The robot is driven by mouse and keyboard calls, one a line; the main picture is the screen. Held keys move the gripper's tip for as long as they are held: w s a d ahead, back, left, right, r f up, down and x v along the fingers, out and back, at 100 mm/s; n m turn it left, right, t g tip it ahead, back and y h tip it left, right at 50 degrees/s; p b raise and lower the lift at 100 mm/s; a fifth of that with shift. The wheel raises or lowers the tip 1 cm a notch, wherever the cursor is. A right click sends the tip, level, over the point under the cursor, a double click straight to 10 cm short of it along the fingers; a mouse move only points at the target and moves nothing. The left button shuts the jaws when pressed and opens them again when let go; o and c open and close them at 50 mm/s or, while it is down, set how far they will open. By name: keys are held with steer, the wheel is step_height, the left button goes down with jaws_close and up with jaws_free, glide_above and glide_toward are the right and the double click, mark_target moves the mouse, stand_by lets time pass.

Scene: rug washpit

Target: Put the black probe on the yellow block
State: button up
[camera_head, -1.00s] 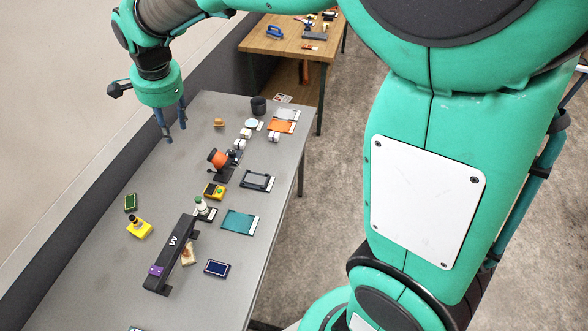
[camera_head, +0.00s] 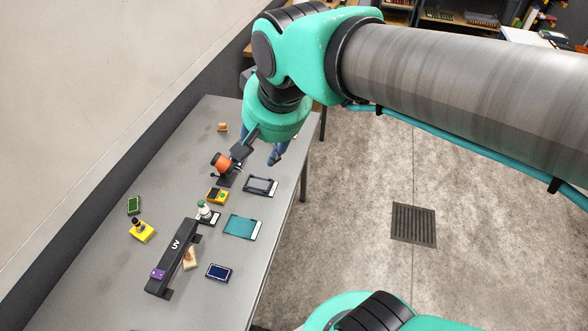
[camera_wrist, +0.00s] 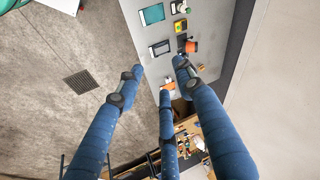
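A yellow block (camera_head: 143,232) sits on the left side of the grey table, with a small dark upright piece (camera_head: 136,222) on top of it. I cannot tell whether that piece is the black probe, and no other thing is clearly the probe. A second yellow item with a dark face (camera_head: 217,196) lies near the table's middle; it also shows in the wrist view (camera_wrist: 180,25). My gripper (camera_head: 262,146) is above the table's far right part, partly hidden by its own housing.
The grey table (camera_head: 90,290) holds a black UV arch (camera_head: 176,250), an orange spool on a dark stand (camera_head: 221,162), a teal sheet (camera_head: 241,227), a dark frame (camera_head: 261,186) and a blue panel (camera_head: 218,271). A wall runs along the left. A floor drain (camera_head: 414,224) lies right.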

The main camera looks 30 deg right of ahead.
steer(key=s+d+f+n, duration=0.2)
steer(key=s+d+n, duration=0.1)
steer(key=s, duration=0.6)
steer(key=shift+t, duration=0.4)
steer(key=shift+f, duration=0.2)
step_height(320, 180, down, 13)
steer(key=b, duration=1.3)
steer(key=shift+r, duration=0.15)
